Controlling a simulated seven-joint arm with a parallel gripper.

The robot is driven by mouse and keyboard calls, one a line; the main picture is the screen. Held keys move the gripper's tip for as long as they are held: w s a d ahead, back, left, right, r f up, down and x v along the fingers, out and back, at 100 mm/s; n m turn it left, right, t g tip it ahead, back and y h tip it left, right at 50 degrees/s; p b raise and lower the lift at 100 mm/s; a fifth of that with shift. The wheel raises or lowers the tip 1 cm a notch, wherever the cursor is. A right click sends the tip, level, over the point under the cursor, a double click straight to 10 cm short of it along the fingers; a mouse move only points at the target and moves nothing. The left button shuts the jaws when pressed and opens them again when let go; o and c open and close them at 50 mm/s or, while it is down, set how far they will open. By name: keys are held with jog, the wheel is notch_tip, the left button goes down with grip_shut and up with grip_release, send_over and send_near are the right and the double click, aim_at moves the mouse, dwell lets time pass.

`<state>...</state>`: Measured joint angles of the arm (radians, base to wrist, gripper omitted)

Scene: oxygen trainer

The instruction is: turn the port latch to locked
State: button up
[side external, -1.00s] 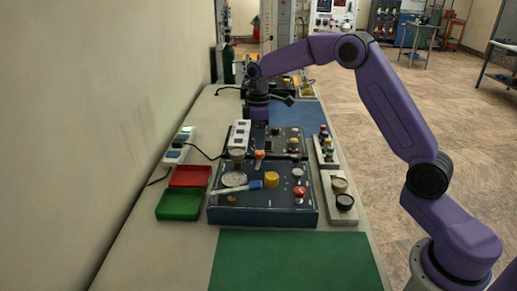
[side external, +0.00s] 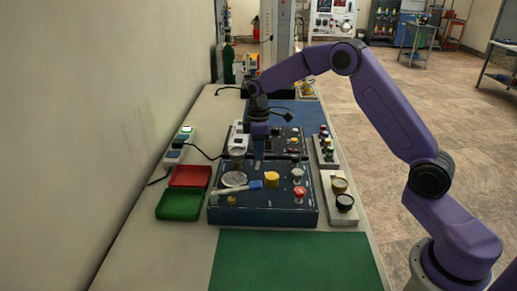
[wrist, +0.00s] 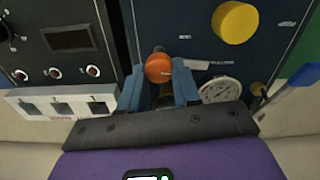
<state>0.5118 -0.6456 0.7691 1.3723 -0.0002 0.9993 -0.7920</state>
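An orange knob (wrist: 158,67), which looks like the port latch, stands near the edge of the dark blue panel (wrist: 205,48); a small label plate lies beside it, its text too small to read. My gripper (wrist: 158,88) has its blue fingers on either side of the knob, with visible gaps, so it looks open. In the side view my gripper (side external: 258,150) points down at the far edge of the blue panel (side external: 265,213) and hides the knob.
A yellow knob (side external: 271,179), a round gauge (side external: 233,179), a red button (side external: 299,191) and a blue-and-white lever-like piece (side external: 238,188) are on the panel. A red tray (side external: 190,176) and green tray (side external: 180,205) lie left. The green mat (side external: 295,262) is clear.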

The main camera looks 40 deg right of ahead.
jog(key=shift+m, duration=0.3)
jog(key=m, duration=0.7)
jog(key=shift+d, duration=0.1)
jog(key=m, duration=0.3)
jog(key=shift+m, duration=0.3)
jog(key=shift+d+m, duration=0.1)
jog(key=shift+m, duration=1.7)
jog(key=o, duration=1.1)
jog(key=shift+c, duration=0.2)
jog(key=shift+r, duration=0.15)
